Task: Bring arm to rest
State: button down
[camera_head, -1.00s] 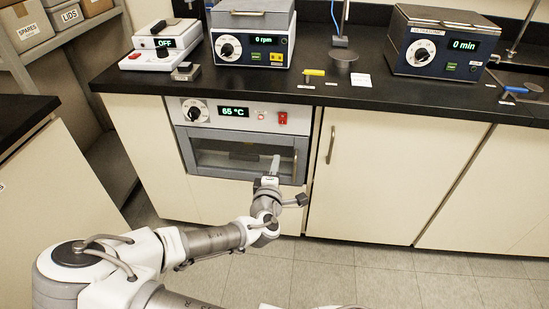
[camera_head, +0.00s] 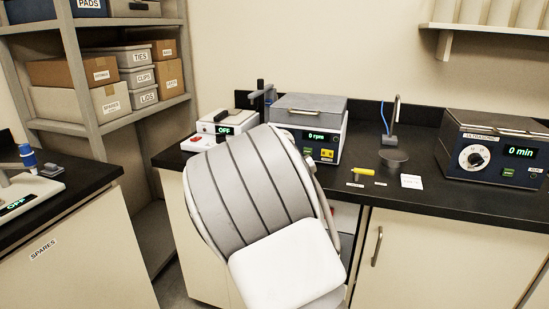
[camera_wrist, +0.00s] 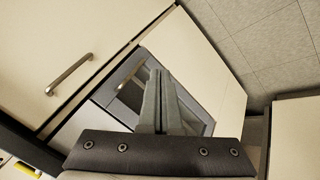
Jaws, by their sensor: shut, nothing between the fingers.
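My gripper (camera_wrist: 160,78) shows in the wrist view with its two grey fingers together and nothing between them. It points toward the built-in oven (camera_wrist: 130,95), whose dark window and pale frame lie behind the fingers. I cannot tell the exact gap between them. In the head view a large grey and white link of my own arm fills the middle and hides the oven front. My gripper is not visible there.
The black counter (camera_head: 440,195) holds a box reading 0 rpm (camera_head: 318,140), an OFF unit (camera_head: 225,122) and a 0 min bath (camera_head: 495,150). A cabinet door handle (camera_wrist: 68,75) is near the oven. Shelves (camera_head: 95,130) stand at left. Floor (camera_wrist: 275,50) shows clear.

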jog(key=s+a+r+m+g+y, duration=0.1)
jog(key=s+a+r+m+y, duration=0.15)
jog(key=r, duration=0.55)
jog(key=s+a+r+m+y, duration=0.1)
jog(key=s+r+y, duration=0.25)
jog(key=r, duration=0.45)
jog(key=s+d+r+h, duration=0.3)
jog(key=s+d+r, duration=0.2)
jog(key=s+r, duration=0.7)
notch_tip(320, 180, up, 17)
jog(key=s+p, duration=0.1)
jog(key=p, duration=1.7)
jog(key=shift+s+r+m, duration=0.15)
jog(key=shift+r+m, duration=0.05)
jog(key=shift+m, duration=0.15)
